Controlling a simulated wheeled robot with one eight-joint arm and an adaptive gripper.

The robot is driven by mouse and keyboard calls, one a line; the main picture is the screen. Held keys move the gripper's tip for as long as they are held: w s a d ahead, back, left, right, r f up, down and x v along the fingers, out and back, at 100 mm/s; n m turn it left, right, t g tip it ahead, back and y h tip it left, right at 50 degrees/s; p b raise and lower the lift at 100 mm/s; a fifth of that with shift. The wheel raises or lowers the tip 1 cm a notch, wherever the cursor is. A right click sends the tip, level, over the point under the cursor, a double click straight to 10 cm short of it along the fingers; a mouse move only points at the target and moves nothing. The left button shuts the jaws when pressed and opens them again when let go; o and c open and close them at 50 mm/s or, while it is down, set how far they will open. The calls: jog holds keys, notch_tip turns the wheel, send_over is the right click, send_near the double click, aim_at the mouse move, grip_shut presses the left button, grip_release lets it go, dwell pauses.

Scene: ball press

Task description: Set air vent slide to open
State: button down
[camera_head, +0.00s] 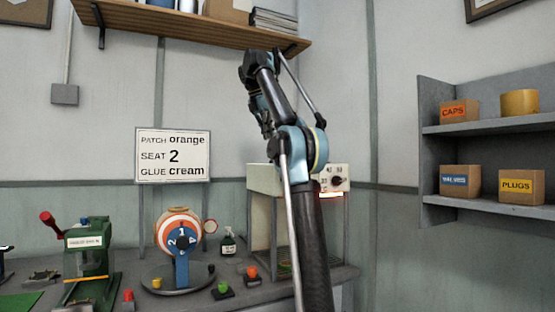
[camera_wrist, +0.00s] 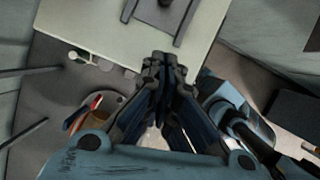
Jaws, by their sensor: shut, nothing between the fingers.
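In the wrist view, a grey slide in a dark raised frame (camera_wrist: 160,14) lies on the cream top of a box, cut off by the upper picture edge. I take it to be the air vent slide; its setting cannot be read. My gripper (camera_wrist: 163,62) is shut and empty, its fingertips just below the frame in the picture. No contact with the slide is visible. In the head view, the cream-topped box (camera_head: 262,180) stands on the bench behind my arm, which hides much of it. The slide is not visible there.
A dial panel (camera_head: 334,179) with a glowing strip is on the box's right side. A round numbered press wheel (camera_head: 180,238), a green press (camera_head: 88,255) and a dark bottle (camera_head: 228,243) stand left. A shelf (camera_head: 480,126) with boxes is at right; a wooden shelf (camera_head: 190,24) hangs above.

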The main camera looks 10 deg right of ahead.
jog(key=x, duration=0.9)
jog(key=shift+w+a+f, duration=0.1)
jog(key=shift+w+f, duration=0.05)
jog(key=shift+w, duration=0.15)
jog(key=d, duration=0.1)
jog(key=w, duration=0.1)
jog(key=d, duration=0.1)
jog(key=shift+w+d+f, duration=0.25)
jog(key=shift+d, duration=0.05)
jog(key=shift+w+d, duration=0.3)
jog(key=shift+d, duration=0.25)
